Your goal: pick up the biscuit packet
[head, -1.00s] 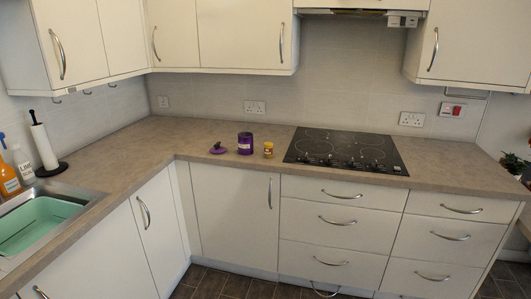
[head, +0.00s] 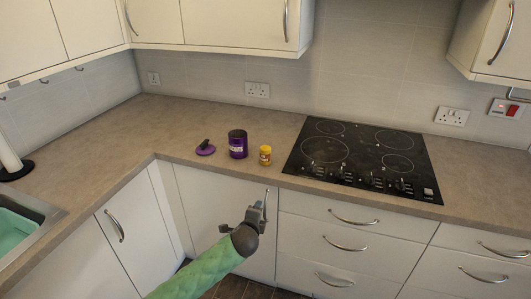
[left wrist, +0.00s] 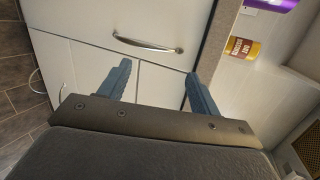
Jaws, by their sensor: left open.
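No item is clearly recognisable as a biscuit packet. A small yellow item with a label (head: 265,155) stands upright on the worktop beside a dark purple canister (head: 238,145). In the left wrist view the yellow item (left wrist: 242,48) is at the upper right, its label too small to read surely. A flat purple piece with a dark top (head: 205,149) lies left of the canister. My left gripper (head: 246,212) is open and empty, in front of the cabinet door and below the worktop edge, apart from these items. Its two fingers (left wrist: 158,68) are spread in the wrist view. My right gripper is out of view.
A black hob (head: 365,160) lies right of the yellow item. The worktop front edge (head: 230,173) and a door handle (head: 266,204) are near my gripper. A sink with a green basin (head: 15,228) is at the left. The worktop behind the items is clear.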

